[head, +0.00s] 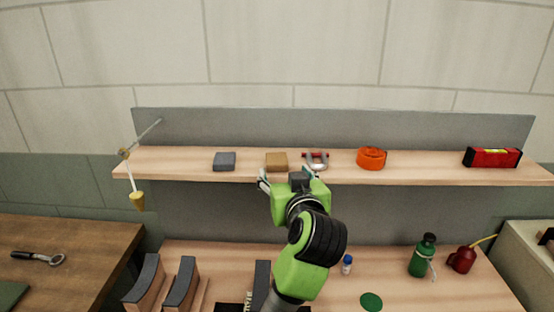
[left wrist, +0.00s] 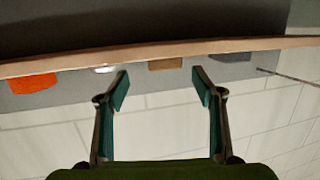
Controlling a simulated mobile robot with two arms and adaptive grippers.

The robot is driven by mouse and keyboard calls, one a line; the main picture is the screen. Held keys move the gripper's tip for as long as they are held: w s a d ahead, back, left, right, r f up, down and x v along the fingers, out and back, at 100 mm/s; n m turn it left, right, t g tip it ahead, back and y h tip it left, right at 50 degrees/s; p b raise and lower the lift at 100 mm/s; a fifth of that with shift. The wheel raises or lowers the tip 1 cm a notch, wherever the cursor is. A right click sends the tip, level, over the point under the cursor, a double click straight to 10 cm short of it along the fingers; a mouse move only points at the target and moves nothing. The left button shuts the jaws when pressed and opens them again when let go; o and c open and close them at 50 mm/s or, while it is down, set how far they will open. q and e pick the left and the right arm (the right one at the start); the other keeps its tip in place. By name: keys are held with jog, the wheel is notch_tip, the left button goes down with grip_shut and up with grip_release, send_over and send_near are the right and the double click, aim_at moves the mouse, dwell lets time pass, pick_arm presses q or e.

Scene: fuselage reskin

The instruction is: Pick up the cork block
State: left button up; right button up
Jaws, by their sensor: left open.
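The cork block (head: 276,162) is a small brown block on the upper wooden shelf, between a dark grey block and a metal shackle. In the left wrist view, which appears upside down, the cork block (left wrist: 165,64) shows at the shelf edge between my fingertips, beyond them. My left gripper (head: 285,178) is open and empty, just in front of the shelf edge by the cork block, apart from it. It also shows in the left wrist view (left wrist: 160,82) with its two fingers spread wide. My right gripper is not in view.
On the shelf (head: 440,172) stand the grey block (head: 224,161), the shackle (head: 316,161), an orange tape measure (head: 371,159) and a red level (head: 492,157). A yellow plumb bob (head: 137,200) hangs at the left end. Below, a bench holds a green bottle (head: 422,259) and a red oil can (head: 462,260).

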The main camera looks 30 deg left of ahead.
aim_at(277, 160)
pick_arm(q)
jog(key=x, duration=0.3)
jog(key=shift+a+f, duration=0.1)
jog(key=shift+w+a, duration=0.2)
jog(key=shift+w, duration=0.05)
jog(key=shift+w+a+r+p, duration=0.25)
jog(key=shift+w+a+p, duration=0.15)
jog(key=shift+w+a, duration=0.1)
jog(key=shift+w+a+r+p, duration=0.25)
jog(key=shift+w+a+p, duration=0.15)
jog(key=shift+a, duration=0.15)
jog(key=shift+f+x, duration=0.2)
jog(key=shift+x, duration=0.95)
jog(key=shift+w+a+f, duration=0.1)
jog(key=shift+a, duration=0.1)
jog(key=shift+d, duration=0.1)
jog(key=c, duration=1)
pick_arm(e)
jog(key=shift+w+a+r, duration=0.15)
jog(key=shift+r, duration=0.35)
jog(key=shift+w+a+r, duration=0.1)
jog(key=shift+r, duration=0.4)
